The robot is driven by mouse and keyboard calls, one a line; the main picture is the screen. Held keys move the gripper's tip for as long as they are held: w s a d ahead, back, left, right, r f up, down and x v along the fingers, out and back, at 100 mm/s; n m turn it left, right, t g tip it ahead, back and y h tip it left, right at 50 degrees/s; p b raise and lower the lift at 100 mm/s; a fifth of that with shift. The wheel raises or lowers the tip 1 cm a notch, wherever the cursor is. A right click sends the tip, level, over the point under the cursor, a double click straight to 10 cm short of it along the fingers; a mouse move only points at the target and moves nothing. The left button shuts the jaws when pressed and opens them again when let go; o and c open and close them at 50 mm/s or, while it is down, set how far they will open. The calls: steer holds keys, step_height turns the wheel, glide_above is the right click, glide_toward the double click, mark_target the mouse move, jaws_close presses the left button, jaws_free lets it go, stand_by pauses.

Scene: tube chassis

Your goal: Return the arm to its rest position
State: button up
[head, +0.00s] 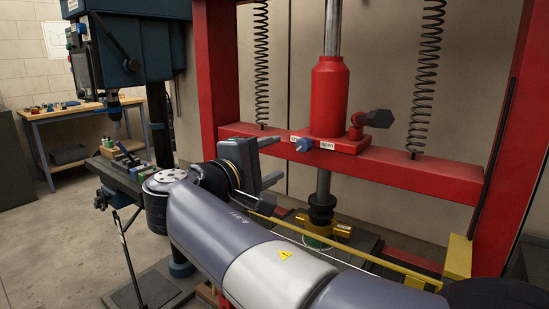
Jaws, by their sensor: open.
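My gripper (272,161) is in the middle of the head view, at the end of my grey and white arm. Its two fingers point right, with a clear gap between them, and nothing shows between them. The arm stretches from the lower right up to the gripper. The gripper appears in front of the red press frame, near its left post; whether it touches the frame cannot be told.
A red hydraulic press (328,100) with springs and a red crossbeam (400,173) fills the right. A yellow fixture (333,230) sits below its ram. A blue drill press (148,60) and a workbench (60,114) stand left. Floor (50,240) at lower left is clear.

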mark_target(302, 146)
steer(key=x, duration=1.1)
steer(key=shift+r, duration=0.1)
steer(key=shift+a, duration=0.1)
